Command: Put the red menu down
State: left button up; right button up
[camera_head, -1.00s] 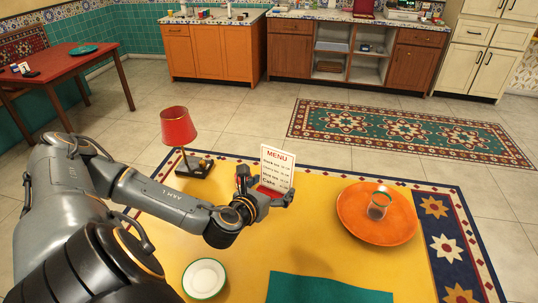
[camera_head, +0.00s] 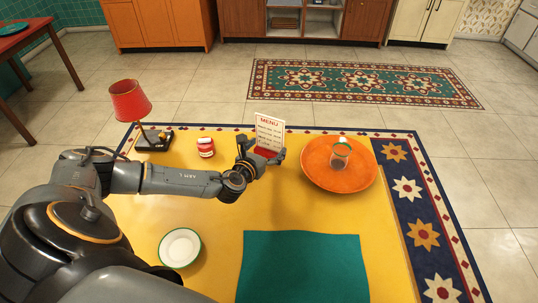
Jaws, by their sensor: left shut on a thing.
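The menu (camera_head: 269,131) is a cream card headed MENU in red, with a red base (camera_head: 264,152). It stands upright in my left gripper (camera_head: 262,157), which is shut on its lower part over the back of the yellow table (camera_head: 215,215). The gripper fingers partly hide the base, and I cannot tell whether it touches the table. My right gripper does not show.
An orange plate (camera_head: 325,178) with a glass (camera_head: 340,154) on it is right of the menu. A jar (camera_head: 206,147) and a red lamp (camera_head: 130,101) stand to the left. A white plate (camera_head: 180,247) and a green mat (camera_head: 304,267) lie nearer. The yellow cloth between them is clear.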

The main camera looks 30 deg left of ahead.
aim_at(269, 155)
pick_arm(q)
jog(key=shift+w+d+f, duration=0.1)
jog(key=shift+w+f, duration=0.35)
jog(key=shift+f, duration=0.05)
notch_tip(269, 155, down, 3)
jog(key=shift+w+f+b, duration=0.15)
jog(key=shift+f+b, duration=0.05)
jog(key=shift+b, duration=0.15)
jog(key=o, duration=1.3)
jog(key=shift+c, duration=0.2)
jog(key=v, duration=1.2)
jog(key=shift+c, duration=0.4)
